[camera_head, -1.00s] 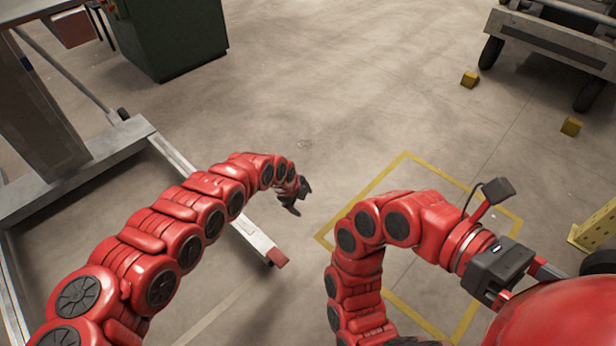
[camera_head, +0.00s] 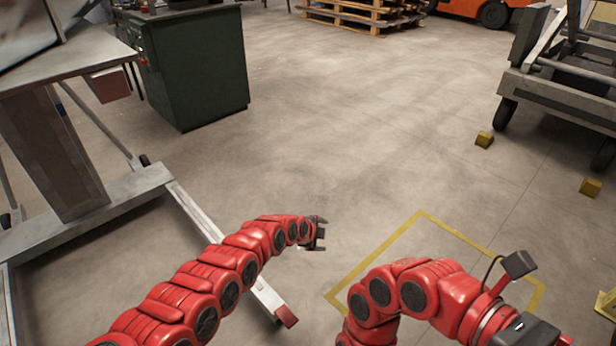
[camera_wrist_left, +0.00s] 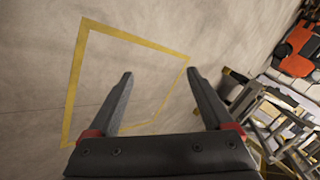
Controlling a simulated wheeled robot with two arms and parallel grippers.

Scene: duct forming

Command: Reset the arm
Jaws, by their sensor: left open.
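My left gripper (camera_head: 318,234) is at the end of my red left arm, over bare floor near the middle of the head view. Its two dark fingers also show in the left wrist view (camera_wrist_left: 158,82), spread apart with nothing between them but floor. My red right arm (camera_head: 415,295) curves in at the lower right of the head view. The part at its end is cut off by the picture's bottom edge, and I see no right fingers.
A yellow floor outline (camera_head: 385,250) lies by the right arm. A grey metal frame (camera_head: 95,205) stands left, a green cabinet (camera_head: 200,75) behind it. A wheeled cart (camera_head: 560,95) and yellow blocks (camera_head: 484,140) are at the right. Pallets (camera_head: 365,15) stand far back. The middle floor is clear.

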